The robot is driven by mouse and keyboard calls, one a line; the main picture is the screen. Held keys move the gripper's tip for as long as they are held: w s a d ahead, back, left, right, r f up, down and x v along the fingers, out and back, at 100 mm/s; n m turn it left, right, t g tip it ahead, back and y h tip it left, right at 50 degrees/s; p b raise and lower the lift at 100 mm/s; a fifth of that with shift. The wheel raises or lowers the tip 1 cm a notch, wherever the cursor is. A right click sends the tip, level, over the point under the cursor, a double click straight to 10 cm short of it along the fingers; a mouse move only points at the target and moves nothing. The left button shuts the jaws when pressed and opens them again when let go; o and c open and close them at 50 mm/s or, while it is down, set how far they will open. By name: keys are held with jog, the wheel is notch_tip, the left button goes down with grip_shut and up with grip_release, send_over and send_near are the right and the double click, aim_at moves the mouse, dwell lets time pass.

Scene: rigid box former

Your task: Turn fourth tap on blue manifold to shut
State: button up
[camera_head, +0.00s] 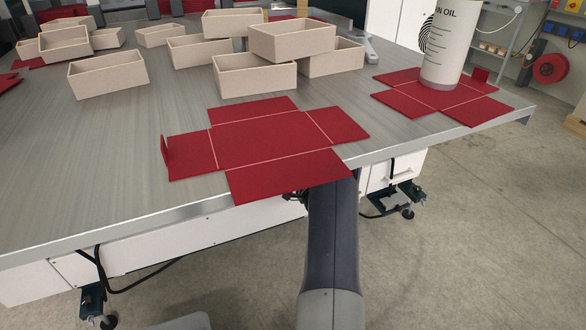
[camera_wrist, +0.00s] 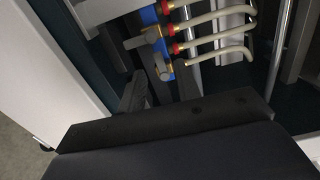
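In the wrist view the blue manifold (camera_wrist: 149,15) shows in part, running down the upper middle. Cream hoses with red collars leave it to the right. Two grey tap handles show on its left side: an upper one (camera_wrist: 142,38) and a lower one (camera_wrist: 161,68), each angled differently. My gripper (camera_wrist: 162,90) has two dark fingers apart, with the lower handle near the gap between their tips; contact cannot be told. The manifold's upper end is cut off by the frame, so which tap is fourth cannot be told. In the head view my gripper is hidden below the table.
The grey table (camera_head: 100,180) bears a flat red box blank (camera_head: 262,138), another blank (camera_head: 485,103) under a white oil drum (camera_head: 447,40), and several beige boxes (camera_head: 108,75). A white panel (camera_wrist: 62,95) stands left and a metal post (camera_wrist: 281,50) right of the manifold.

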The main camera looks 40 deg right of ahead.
jog(key=p+v, duration=0.2)
jog(key=v, duration=0.6)
jog(key=shift+s, duration=0.35)
dwell(0.8)
